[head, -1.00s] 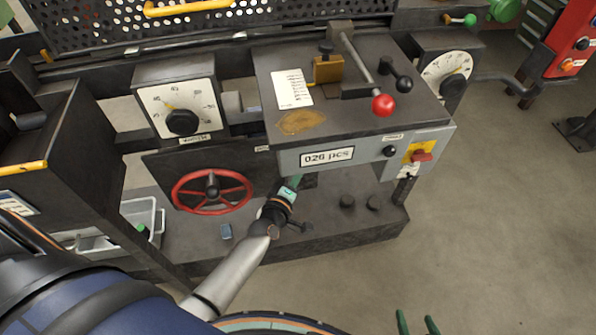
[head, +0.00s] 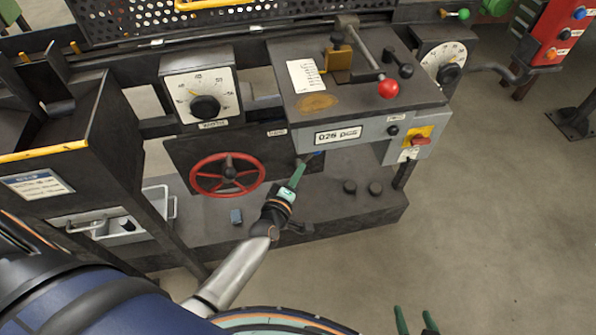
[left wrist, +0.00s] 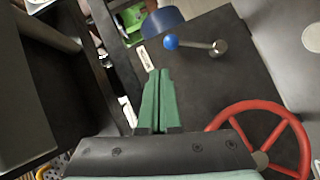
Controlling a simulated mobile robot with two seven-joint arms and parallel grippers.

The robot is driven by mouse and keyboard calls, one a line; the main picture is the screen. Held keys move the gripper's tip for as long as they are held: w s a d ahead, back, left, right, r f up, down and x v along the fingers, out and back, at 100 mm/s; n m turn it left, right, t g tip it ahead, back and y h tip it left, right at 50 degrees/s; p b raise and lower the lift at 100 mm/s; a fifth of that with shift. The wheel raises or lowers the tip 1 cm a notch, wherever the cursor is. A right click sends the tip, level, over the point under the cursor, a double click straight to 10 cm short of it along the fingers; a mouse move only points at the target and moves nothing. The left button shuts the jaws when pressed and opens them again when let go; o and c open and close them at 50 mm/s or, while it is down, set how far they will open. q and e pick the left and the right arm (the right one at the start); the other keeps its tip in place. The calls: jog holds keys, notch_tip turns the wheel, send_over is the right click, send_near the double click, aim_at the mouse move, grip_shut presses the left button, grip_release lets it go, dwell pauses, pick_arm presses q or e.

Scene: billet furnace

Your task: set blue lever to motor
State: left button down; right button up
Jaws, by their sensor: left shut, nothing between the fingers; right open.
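The blue lever (left wrist: 195,45) shows in the left wrist view: a blue ball (left wrist: 171,42) on a short metal rod from a round pivot, on a dark panel. The rod lies nearly level in that picture, ball to the left. A small pale label (left wrist: 145,58) sits left of the ball; I cannot read it. My left gripper (head: 301,163) is shut and empty, its green fingers just under the counter box. In the left wrist view its fingertips (left wrist: 160,72) are below the ball, apart from it in the picture. My right gripper (head: 415,308) is open and empty at the bottom edge.
A red handwheel (head: 228,175) stands just left of my left gripper. The counter box (head: 365,130) overhangs the lever area. A red-knobbed lever (head: 388,88) is on top. A pale bin (head: 125,222) stands lower left.

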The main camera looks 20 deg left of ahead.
pick_arm(q)
jog(key=shift+s, duration=0.1)
jog(key=s+d+f+m+g+h+p, duration=0.1)
jog(key=s+m+g, duration=0.2)
jog(key=s+m, duration=0.5)
jog(key=s+d+f+m+g+h+p, duration=0.1)
jog(key=s+d+m+g+h, duration=0.1)
jog(key=s+m, duration=0.7)
jog(key=s+g, duration=0.1)
jog(key=s, duration=0.4)
jog(key=shift+f+g, duration=0.3)
jog(key=shift+s, duration=0.1)
